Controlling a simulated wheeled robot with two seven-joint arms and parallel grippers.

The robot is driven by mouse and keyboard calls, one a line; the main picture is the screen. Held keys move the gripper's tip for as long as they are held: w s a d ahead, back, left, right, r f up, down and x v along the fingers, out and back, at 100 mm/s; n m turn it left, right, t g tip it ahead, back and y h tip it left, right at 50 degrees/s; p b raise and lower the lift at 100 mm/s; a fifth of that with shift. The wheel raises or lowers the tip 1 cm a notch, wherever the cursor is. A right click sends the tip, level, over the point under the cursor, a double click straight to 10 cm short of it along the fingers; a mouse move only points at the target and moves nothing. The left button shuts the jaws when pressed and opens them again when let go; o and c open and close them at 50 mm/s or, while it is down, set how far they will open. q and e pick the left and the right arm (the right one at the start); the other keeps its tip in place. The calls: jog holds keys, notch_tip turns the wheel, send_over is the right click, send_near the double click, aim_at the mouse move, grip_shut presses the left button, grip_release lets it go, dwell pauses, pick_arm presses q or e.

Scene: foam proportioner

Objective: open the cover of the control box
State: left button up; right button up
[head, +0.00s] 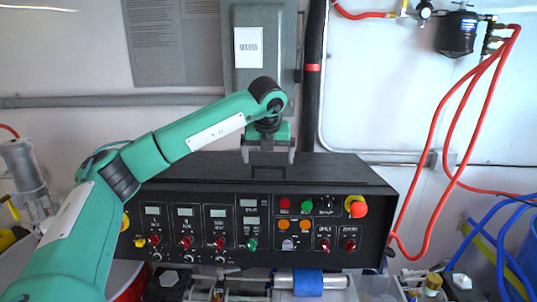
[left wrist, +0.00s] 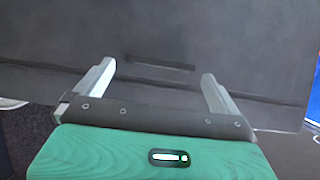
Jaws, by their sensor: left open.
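The control box (head: 180,262) is a wide black box with displays, knobs and buttons on its front. Its flat dark cover (head: 335,172) lies down over the top, and I see no gap under it. The cover (left wrist: 240,45) fills most of the left wrist view, with a narrow dark slot or handle (left wrist: 160,62) near its middle. My left gripper (head: 268,158) points down over the middle of the cover. Its fingers (left wrist: 157,72) are spread on either side of the slot, with nothing between them. Whether the fingertips touch the cover is unclear. My right gripper is out of view.
A red emergency knob (head: 358,209) sticks out at the panel's right end. A grey cabinet (head: 262,75) and a dark vertical pipe (head: 312,85) stand behind the box. Red hoses (head: 440,120) hang at the right. Pipes and fittings crowd the space below.

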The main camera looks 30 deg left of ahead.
pick_arm(q)
jog(key=shift+x, duration=1.15)
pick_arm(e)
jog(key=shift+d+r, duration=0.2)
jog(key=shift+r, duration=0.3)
